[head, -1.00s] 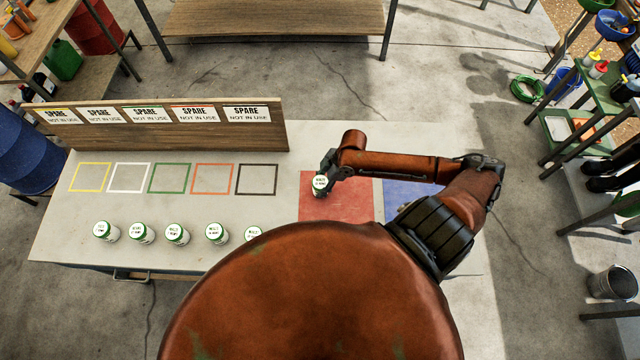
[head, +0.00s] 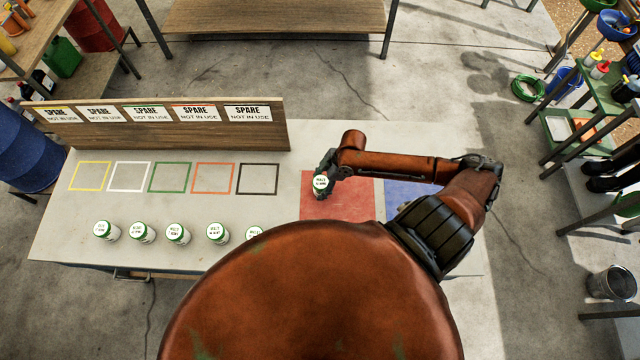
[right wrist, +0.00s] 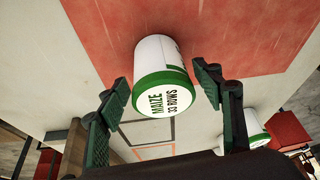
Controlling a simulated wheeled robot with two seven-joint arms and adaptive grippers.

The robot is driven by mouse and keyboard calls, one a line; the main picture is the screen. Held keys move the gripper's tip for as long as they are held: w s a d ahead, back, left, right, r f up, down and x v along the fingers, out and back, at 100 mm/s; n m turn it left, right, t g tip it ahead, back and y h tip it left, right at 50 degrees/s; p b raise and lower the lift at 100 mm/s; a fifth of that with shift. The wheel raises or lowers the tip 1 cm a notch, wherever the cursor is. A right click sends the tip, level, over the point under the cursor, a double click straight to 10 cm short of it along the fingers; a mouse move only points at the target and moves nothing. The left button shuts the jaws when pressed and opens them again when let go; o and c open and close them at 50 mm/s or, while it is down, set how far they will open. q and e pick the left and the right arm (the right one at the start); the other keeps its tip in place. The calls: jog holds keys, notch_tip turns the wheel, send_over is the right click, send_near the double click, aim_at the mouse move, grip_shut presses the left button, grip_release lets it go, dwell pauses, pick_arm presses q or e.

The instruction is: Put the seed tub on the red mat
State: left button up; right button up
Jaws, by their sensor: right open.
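A white seed tub with a green-rimmed lid (head: 320,183) stands on the red mat (head: 345,205), near the mat's left edge in the head view. In the right wrist view the tub (right wrist: 158,75) shows a lid marked "MAIZE 33 ROWS", and the red mat (right wrist: 215,25) lies around its base. My right gripper (head: 323,178) is at the tub. In the right wrist view its fingers (right wrist: 163,90) are apart on either side of the tub, with gaps visible. My left gripper is not in view.
Several similar tubs (head: 178,234) stand in a row along the table's front edge. A blue mat (head: 405,192) lies right of the red one. Coloured outlined squares (head: 169,178) are empty. A wooden board (head: 150,131) with "SPARE" signs stands behind them.

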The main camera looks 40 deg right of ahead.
jog(key=v, duration=1.2)
